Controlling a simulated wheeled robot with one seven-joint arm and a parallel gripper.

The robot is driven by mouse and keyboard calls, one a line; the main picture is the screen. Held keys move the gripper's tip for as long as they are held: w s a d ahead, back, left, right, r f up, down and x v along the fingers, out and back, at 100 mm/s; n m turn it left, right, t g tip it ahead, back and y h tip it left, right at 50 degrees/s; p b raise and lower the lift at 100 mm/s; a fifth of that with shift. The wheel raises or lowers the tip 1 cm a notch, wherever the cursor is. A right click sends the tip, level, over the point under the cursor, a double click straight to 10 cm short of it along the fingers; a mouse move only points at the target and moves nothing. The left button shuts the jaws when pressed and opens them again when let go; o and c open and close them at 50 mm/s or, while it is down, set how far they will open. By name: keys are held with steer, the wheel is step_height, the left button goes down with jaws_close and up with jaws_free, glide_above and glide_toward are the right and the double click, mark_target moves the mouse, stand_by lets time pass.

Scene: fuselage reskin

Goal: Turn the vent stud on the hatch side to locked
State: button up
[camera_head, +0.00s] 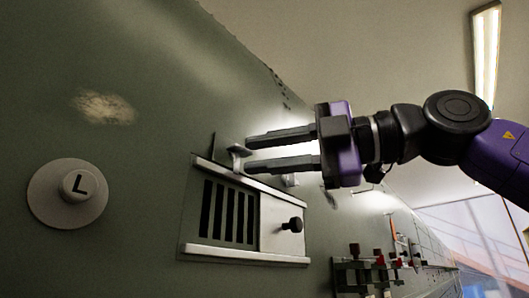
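A small metal stud (237,152) with a wing-like head stands out from the green skin panel at the upper edge of a slatted vent (229,211). My gripper (250,155) comes in from the right with its two dark fingers apart, one above the other. The fingertips are right at the stud, and its head lies at or between them. I cannot tell whether they touch it. No lock marking is readable beside this stud.
The vent has a sliding cover with a black knob (291,225) and metal rails. A pale round disc (48,205) with a raised hub marked "L" is on the panel at left. Several red-topped parts (379,260) stand out at lower right. A ceiling light (487,55) hangs above.

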steer(key=b+v, duration=0.1)
steer(key=v, duration=0.6)
steer(key=shift+d+b, duration=0.3)
steer(key=shift+d, duration=0.05)
steer(key=shift+s, duration=0.1)
